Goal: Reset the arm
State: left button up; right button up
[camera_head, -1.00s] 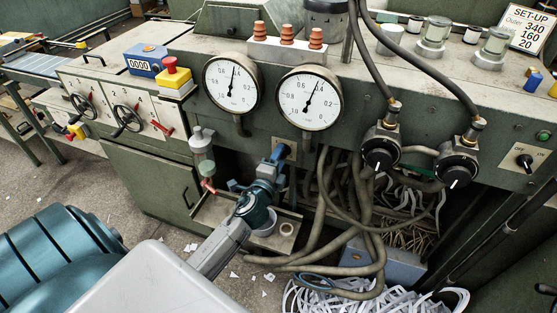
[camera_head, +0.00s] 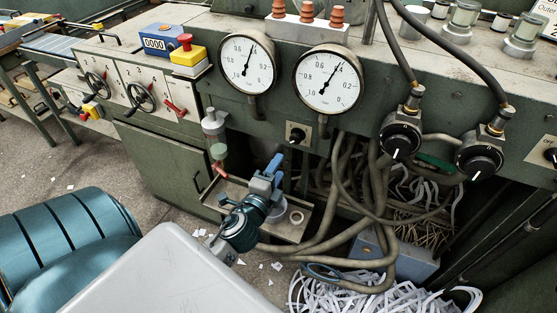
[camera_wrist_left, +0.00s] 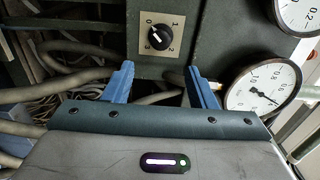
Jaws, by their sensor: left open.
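My left gripper (camera_head: 272,166) is open and empty, with its blue fingers in front of the cabinet, below and left of a black rotary switch (camera_head: 297,134). In the left wrist view, the gripper (camera_wrist_left: 163,78) shows two blue fingers spread apart with nothing between them. The switch (camera_wrist_left: 160,38) shows beyond them on a beige plate marked 0 to 3. Its white mark points up and left, near the 0. The fingers are apart from the knob. My right gripper does not show.
Two round gauges (camera_head: 248,63) (camera_head: 328,80) sit above the switch. Two black knobs with hoses (camera_head: 400,136) (camera_head: 480,157) are at the right. Thick hoses (camera_head: 345,190) hang close right of the gripper. A metal tray (camera_head: 240,197) lies below it, and paper strips (camera_head: 350,292) on the floor.

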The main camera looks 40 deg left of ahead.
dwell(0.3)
pick_arm(q)
jog(key=s+a+f+n+g+h, duration=0.1)
jog(key=s+f+n+g, duration=0.25)
jog(key=f, duration=1.45)
jog(key=s+a+f+n+g, duration=0.1)
jog(key=s+f+n+g, duration=0.3)
jog(key=f, duration=1.5)
jog(key=s+d+f+n+g+h, duration=0.1)
jog(key=s+d+f+n+g, duration=0.1)
jog(key=s+f, duration=0.9)
jog(key=s+d+f+n+g+h, duration=0.1)
jog(key=s+f+n+g, duration=0.4)
jog(key=s+f, duration=0.7)
jog(key=s+d+g, duration=0.1)
jog(key=s+g, duration=0.1)
jog(key=s, duration=0.5)
jog(key=shift+s+d+f, duration=0.15)
jog(key=shift+s, duration=0.05)
